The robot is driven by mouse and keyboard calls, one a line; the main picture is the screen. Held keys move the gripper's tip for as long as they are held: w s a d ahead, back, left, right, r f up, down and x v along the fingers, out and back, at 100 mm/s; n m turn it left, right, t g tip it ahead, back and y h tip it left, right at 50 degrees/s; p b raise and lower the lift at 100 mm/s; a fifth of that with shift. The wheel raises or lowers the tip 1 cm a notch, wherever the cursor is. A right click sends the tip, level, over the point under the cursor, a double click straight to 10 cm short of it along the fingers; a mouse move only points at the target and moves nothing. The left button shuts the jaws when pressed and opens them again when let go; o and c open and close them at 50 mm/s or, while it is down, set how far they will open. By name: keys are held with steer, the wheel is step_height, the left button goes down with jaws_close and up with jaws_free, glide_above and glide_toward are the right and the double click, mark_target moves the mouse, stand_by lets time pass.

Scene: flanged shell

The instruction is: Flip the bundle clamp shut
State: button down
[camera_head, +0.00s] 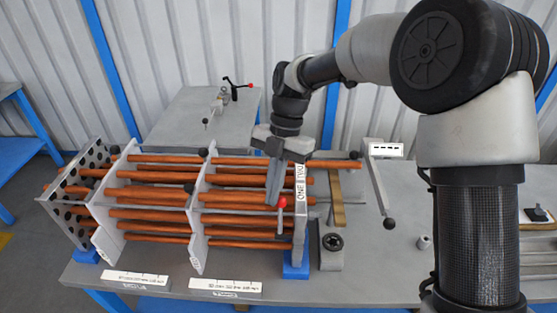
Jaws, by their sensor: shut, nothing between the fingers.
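The bundle of copper-coloured tubes (150,214) lies through upright grey plates on the bench. A small lever with a red knob (283,202) stands at the bundle's right end, beside the end plate; it appears to belong to the bundle clamp, whose body is mostly hidden. My gripper (272,202) points down over the right part of the bundle. Its fingers are together and hold nothing. The fingertips are just left of the red knob in the picture; I cannot tell whether they touch it.
A toggle clamp with a black handle and red tip (237,88) sits on the rear table (180,135). A grey bar with a black knob (388,222) stands right of the bundle. A grey block (331,258) and labelled strips (225,287) lie near the front.

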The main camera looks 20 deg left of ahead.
steer(key=w+a+r, duration=0.1)
steer(key=w+r, duration=0.4)
steer(key=r, duration=0.2)
steer(key=shift+w, duration=0.35)
steer(key=shift+a, duration=0.1)
